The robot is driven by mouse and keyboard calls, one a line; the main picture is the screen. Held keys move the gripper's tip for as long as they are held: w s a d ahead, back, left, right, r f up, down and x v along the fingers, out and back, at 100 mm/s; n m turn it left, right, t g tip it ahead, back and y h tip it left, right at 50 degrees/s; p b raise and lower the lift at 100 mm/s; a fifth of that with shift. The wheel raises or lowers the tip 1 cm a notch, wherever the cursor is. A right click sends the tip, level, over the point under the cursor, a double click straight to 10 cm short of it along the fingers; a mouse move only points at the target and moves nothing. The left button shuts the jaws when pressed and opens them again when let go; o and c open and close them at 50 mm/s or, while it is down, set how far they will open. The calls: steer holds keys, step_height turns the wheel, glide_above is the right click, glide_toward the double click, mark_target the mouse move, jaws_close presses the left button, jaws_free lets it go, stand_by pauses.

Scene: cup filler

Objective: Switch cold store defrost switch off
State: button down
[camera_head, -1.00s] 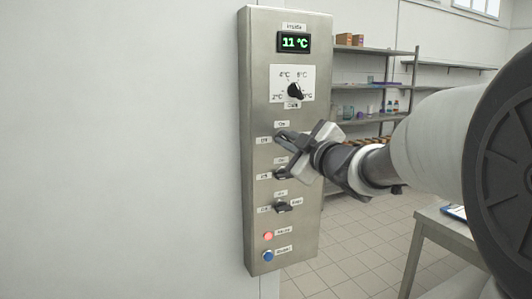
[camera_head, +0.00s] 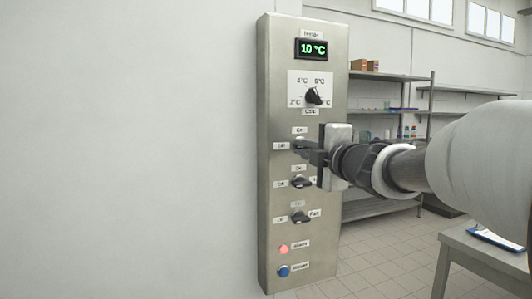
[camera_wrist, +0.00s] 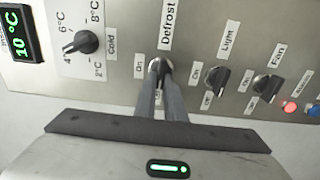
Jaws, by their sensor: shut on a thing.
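The steel control panel (camera_head: 275,110) stands upright on the wall. In the wrist view the defrost switch (camera_wrist: 158,66) is a dark knob below the "Defrost" label (camera_wrist: 168,24), with an "On" label (camera_wrist: 139,66) to its left. My gripper (camera_wrist: 160,84) is shut on this knob, its two fingers reaching up to it and partly covering the lower label. My gripper (camera_head: 303,146) also shows in the head view against the panel, hiding most of the switch. I cannot tell clearly which way the knob points.
The light switch (camera_wrist: 217,78) and fan switch (camera_wrist: 267,86) sit close beside the defrost switch. The cold dial (camera_wrist: 84,42) and the display (camera_wrist: 18,33) reading 10 °C are on the other side. A table (camera_head: 484,246) and shelves (camera_head: 385,112) stand at the right.

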stand_by(0.3)
steer(key=c, duration=1.8)
jaws_free()
steer(key=shift+c, duration=0.2)
steer(key=shift+s, duration=0.1)
steer(key=p+v, duration=0.3)
steer(key=v, duration=1.4)
